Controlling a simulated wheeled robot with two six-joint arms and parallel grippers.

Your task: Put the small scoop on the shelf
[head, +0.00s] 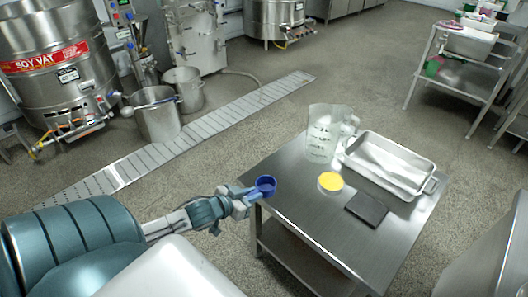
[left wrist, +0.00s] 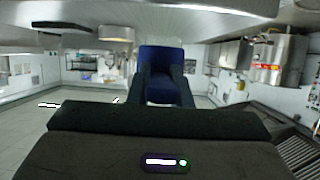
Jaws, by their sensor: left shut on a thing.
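The small scoop (head: 266,186) is dark blue with a round cup. My left gripper (head: 246,200) is shut on it and holds it near the left corner of the steel table (head: 296,196). In the left wrist view the blue scoop (left wrist: 161,60) sits between the two dark fingers. The table has a lower shelf (head: 292,262), partly hidden by the tabletop; its visible part looks bare. My right gripper is not in view.
The tabletop's front left part is clear. A shelved steel trolley (head: 455,76) stands farther right.

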